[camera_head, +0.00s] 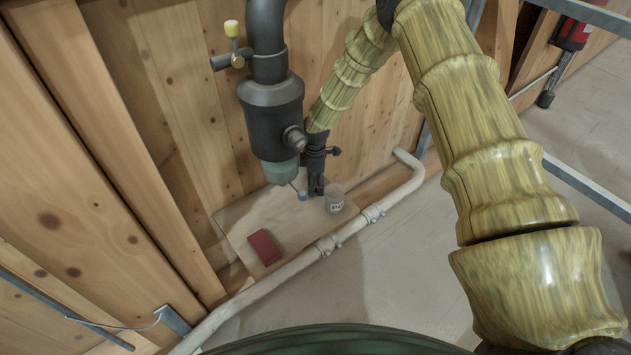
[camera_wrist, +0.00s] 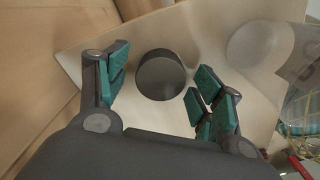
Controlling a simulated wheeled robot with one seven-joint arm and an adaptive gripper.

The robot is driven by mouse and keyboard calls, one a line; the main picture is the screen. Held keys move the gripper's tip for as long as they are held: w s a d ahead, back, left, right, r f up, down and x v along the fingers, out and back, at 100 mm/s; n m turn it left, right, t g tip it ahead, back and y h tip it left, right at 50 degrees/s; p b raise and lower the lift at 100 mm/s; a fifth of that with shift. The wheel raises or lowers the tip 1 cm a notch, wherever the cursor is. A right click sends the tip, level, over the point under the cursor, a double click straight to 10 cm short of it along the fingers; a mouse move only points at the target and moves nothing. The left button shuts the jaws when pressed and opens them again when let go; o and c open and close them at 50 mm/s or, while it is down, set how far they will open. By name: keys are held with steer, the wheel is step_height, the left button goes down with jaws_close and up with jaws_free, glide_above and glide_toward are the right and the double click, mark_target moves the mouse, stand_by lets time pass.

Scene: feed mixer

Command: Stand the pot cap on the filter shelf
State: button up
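A dark grey round cap (camera_wrist: 161,76), which I take to be the pot cap, shows in the wrist view over the pale shelf board (camera_wrist: 205,35). My gripper (camera_wrist: 158,92) is open, with one teal-padded finger on each side of the cap and gaps between. I cannot tell whether the cap rests on the board. In the head view my gripper (camera_head: 316,187) points down over the shelf board (camera_head: 237,217), and I cannot make out the cap there. A small bluish piece (camera_head: 302,195) shows beside the gripper; I cannot tell what it is.
A clear labelled jar (camera_head: 334,198) stands close right of my gripper. A red box (camera_head: 264,247) lies at the board's front left. The dark filter body (camera_head: 273,115) hangs close left of my gripper. A pale pipe (camera_head: 328,244) runs along the board's front edge.

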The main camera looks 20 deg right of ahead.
step_height(320, 180, up, 12)
steer(key=p, duration=0.1)
stand_by(0.6)
